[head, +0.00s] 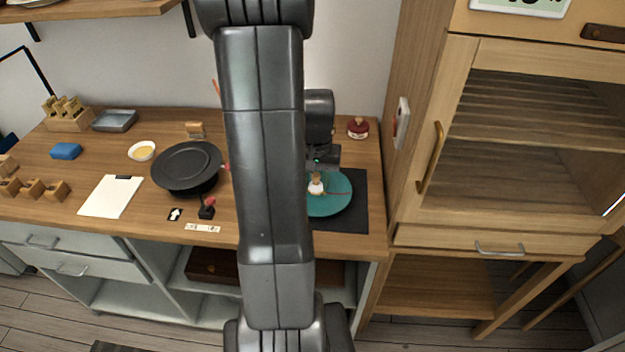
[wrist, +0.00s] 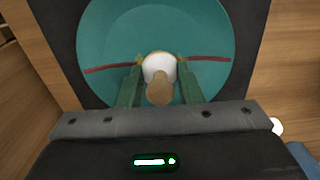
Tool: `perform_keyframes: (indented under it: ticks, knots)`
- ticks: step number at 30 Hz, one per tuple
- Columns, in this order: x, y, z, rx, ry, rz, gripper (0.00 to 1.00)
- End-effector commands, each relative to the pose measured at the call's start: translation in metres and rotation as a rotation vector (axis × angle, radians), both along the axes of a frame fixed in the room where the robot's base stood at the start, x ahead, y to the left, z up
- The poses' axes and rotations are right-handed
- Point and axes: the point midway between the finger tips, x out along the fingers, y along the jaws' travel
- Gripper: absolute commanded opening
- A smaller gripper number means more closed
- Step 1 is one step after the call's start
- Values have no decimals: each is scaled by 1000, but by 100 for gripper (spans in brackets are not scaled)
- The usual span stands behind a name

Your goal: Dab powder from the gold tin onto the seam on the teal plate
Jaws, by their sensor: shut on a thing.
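The teal plate (head: 335,203) lies on a dark mat at the right of the counter; it fills much of the wrist view (wrist: 130,30). A dark red seam (wrist: 108,68) crosses it, with small gold-coloured bits close to both fingertips. My gripper (wrist: 160,68) is shut on a dabber (wrist: 158,92) with a wooden handle and white head, over the seam's middle. I cannot tell whether the head touches the plate. The dabber also shows in the head view (head: 316,187). A small white dish (head: 141,151) holds yellow-gold stuff; no other gold tin is clearly visible.
A black round pan-like thing (head: 187,166) stands left of my arm. A small red pot (head: 357,127) is behind the plate. A white sheet (head: 110,196), blue block (head: 66,151) and grey tray (head: 115,121) lie at left. A wooden cabinet (head: 540,150) borders the right.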

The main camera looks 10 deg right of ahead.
Motion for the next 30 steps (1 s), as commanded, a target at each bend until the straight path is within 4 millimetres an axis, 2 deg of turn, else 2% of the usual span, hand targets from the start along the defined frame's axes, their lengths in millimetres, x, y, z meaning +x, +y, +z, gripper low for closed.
perform_keyframes:
  ticks: [9, 23, 30]
  knots:
    - [-14, -9, -3, 0, 4, -1, 14]
    - [-11, -27, -1, 0, 4, -1, 14]
    - [-18, -34, 1, 0, 3, -2, 14]
